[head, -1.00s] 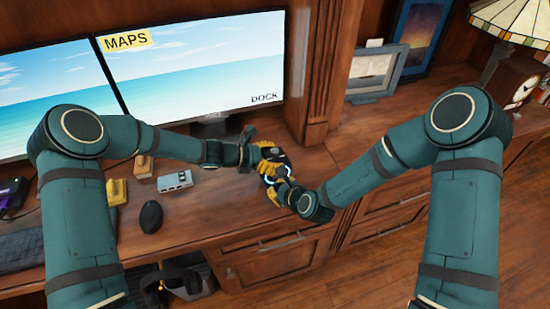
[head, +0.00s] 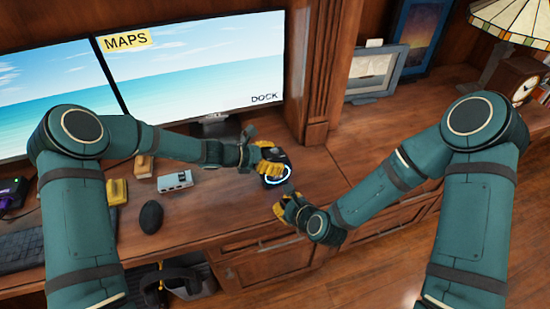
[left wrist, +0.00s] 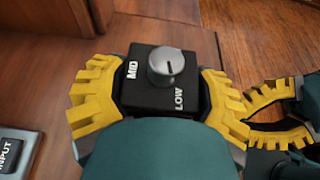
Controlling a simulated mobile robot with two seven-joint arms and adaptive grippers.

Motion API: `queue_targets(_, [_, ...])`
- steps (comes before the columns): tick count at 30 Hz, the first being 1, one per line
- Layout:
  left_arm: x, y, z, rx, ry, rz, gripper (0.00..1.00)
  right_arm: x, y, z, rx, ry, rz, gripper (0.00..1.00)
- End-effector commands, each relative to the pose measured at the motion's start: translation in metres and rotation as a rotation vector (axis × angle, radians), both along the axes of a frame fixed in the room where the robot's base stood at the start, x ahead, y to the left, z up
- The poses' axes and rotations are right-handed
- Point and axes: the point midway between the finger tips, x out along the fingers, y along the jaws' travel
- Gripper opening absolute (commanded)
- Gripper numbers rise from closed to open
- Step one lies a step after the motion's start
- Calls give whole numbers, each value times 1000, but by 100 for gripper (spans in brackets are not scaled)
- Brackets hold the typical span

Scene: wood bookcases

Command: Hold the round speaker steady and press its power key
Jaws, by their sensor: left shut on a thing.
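A dark device with a pale glowing ring (head: 276,180) stands on the desk in the head view. My left gripper (head: 266,158) is shut on this speaker, its yellow fingers against its sides. In the left wrist view, the fingers flank a black boxy top (left wrist: 135,87) with a silver knob (left wrist: 166,67) and the words MID and LOW. I cannot make out a power key. My right gripper (head: 287,206) is just in front of the speaker, apart from it, near the desk's front edge. Its yellow fingers also show in the left wrist view (left wrist: 262,112), with their tips partly hidden.
Two monitors (head: 195,75) stand behind. A black mouse (head: 151,216), a grey box with buttons (head: 174,181), a yellow block (head: 117,191) and a keyboard (head: 20,238) lie to the left. A wooden pillar (head: 314,75) rises behind the speaker. The desktop (head: 350,150) right of it is clear.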

Motion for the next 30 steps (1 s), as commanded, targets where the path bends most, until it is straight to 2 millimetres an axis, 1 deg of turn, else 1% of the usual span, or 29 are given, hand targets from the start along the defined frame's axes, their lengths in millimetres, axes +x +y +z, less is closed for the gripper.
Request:
queue_targets(4, [0,0,-1,1,2,-1,22,-5,-2,0,-1,-1,-2,0])
queue_targets(14, [0,0,-1,1,1,0,22,-6,-2,0,0,-1,-1,0])
queue_targets(15, [0,0,-1,1,1,0,82,-6,-2,0,0,-1,-1,0])
queue_targets(16, [0,0,-1,1,2,-1,92,-6,-2,0,0,-1,-1,0])
queue_targets(17, [0,0,-1,1,2,-1,100,-6,-2,0,0,-1,-1,0])
queue_targets(26, [0,1,0,0,0,0,100,-6,-2,0,0,-1,-1,0])
queue_targets(30, [-3,12,5,2,0,2,100,-6,-2,0,0,-1,-1,0])
